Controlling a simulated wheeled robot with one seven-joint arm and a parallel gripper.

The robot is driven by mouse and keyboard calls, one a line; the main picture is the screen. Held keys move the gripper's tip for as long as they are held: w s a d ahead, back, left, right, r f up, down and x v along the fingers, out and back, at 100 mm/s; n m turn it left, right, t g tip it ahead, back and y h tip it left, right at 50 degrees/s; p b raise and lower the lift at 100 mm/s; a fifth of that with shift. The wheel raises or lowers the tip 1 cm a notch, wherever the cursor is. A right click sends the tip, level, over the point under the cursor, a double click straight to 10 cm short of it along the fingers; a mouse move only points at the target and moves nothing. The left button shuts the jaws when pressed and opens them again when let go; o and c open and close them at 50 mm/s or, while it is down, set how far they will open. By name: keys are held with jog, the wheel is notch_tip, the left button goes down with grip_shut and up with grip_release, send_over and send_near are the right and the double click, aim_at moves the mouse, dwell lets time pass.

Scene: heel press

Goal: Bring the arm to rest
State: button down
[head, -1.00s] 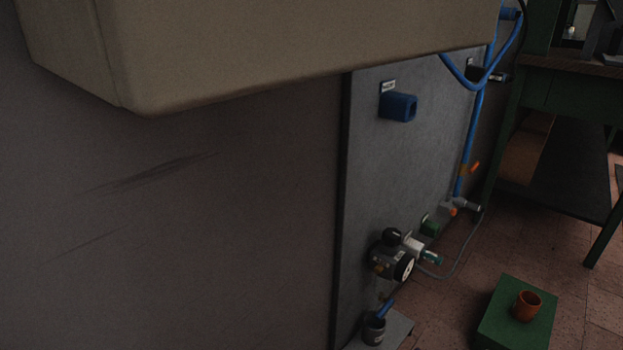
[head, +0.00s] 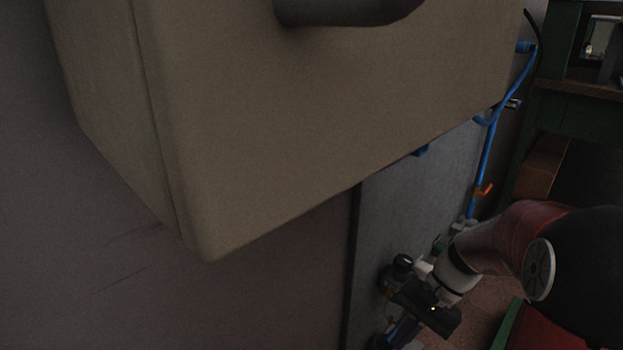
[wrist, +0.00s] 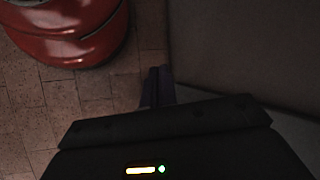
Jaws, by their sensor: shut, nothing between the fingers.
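My arm enters the head view from the lower right, bent, with its wrist over the lower part of a grey panel (head: 410,210). My gripper (head: 401,334) points down there, near the dark gauge fitting on the panel, partly hidden by its own housing. In the wrist view my gripper (wrist: 158,86) shows two dark fingers together, with nothing between them. Tiled floor (wrist: 85,98) lies below and left of the fingers, and a plain grey surface (wrist: 235,50) is to their right. I cannot tell how far the fingertips are from it.
A large beige box (head: 330,110) overhangs the panel and fills the upper middle. A blue hose (head: 489,150) with an orange-handled valve (head: 484,190) runs down the panel's right side. A dark green bench (head: 575,105) stands at right. A red rounded body (wrist: 70,35) is at the wrist view's upper left.

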jog(key=s+a+r+n+t+h+p, duration=0.2)
jog(key=s+r+n+t+h, duration=0.4)
jog(key=s+r, duration=0.5)
notch_tip(320, 180, up, 3)
jog(key=shift+r+n+t+p, duration=0.15)
jog(key=shift+n+t+p, duration=0.15)
jog(key=shift+t, duration=0.6)
